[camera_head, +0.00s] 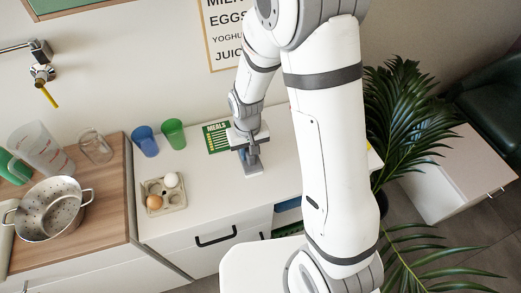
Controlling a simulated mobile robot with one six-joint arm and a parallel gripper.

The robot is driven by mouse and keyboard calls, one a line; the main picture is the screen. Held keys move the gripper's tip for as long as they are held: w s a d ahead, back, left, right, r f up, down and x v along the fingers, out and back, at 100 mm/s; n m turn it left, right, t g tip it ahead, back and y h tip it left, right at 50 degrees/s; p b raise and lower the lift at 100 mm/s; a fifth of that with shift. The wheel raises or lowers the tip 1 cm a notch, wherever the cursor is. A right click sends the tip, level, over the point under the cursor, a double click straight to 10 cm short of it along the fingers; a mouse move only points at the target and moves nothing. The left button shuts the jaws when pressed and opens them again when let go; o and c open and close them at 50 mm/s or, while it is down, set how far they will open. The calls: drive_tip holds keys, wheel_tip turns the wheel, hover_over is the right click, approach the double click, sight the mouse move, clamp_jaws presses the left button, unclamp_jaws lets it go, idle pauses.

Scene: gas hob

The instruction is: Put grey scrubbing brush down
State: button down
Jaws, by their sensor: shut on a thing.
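My gripper (246,147) is over the white countertop (222,190), in front of the wall. It is shut on the grey scrubbing brush (252,166), which points down below the fingers. The brush is small in this view, and its upper part is partly hidden by the gripper. Its lower end is at or just above the countertop; I cannot tell whether it touches.
A green meals booklet (216,138) lies just left of my gripper. A blue cup (146,141), a green cup (173,134) and an egg tray (174,199) stand farther left. A colander (48,210) sits on the wooden worktop. A plant (405,125) stands right. Countertop between tray and brush is clear.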

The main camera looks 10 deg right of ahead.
drive_tip(key=shift+s+f, duration=0.1)
drive_tip(key=shift+f, duration=0.1)
drive_tip(key=shift+f, duration=0.2)
drive_tip(key=c, duration=1.2)
unclamp_jaws()
drive_tip(key=shift+r, duration=0.1)
